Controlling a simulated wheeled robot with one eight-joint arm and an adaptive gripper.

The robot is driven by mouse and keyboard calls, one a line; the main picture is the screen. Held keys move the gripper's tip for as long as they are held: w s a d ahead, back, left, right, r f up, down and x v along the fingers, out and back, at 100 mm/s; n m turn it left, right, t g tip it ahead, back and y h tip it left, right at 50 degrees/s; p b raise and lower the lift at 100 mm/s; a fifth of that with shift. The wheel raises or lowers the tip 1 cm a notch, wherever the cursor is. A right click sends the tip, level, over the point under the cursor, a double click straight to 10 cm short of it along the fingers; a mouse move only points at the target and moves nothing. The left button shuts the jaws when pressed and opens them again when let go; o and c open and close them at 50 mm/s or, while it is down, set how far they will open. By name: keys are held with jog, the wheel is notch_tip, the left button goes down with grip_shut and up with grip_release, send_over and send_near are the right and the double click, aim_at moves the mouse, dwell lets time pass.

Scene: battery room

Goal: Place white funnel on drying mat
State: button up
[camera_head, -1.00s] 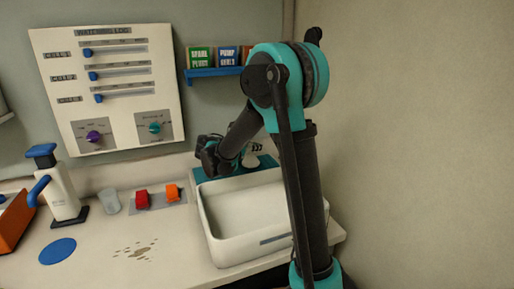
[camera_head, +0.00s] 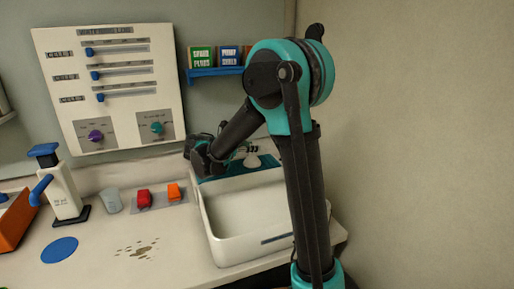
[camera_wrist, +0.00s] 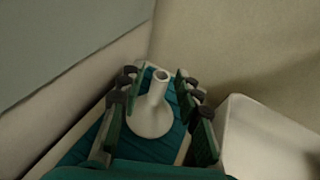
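The white funnel (camera_head: 253,161) stands wide end down on the teal drying mat (camera_head: 214,186) behind the basin. In the wrist view the funnel (camera_wrist: 152,112) shows its narrow spout pointing up, with the ribbed mat (camera_wrist: 150,150) beneath it. My gripper (camera_wrist: 158,80) is open, one finger on each side of the funnel, with visible gaps between the fingers and the spout. In the head view my gripper (camera_head: 236,154) is low at the left of the funnel, its fingers partly hidden.
A white basin (camera_head: 222,241) lies in front of the mat. A control panel (camera_head: 110,90) and a small shelf (camera_head: 213,72) are on the wall.

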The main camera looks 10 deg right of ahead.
jog(key=v, duration=0.7)
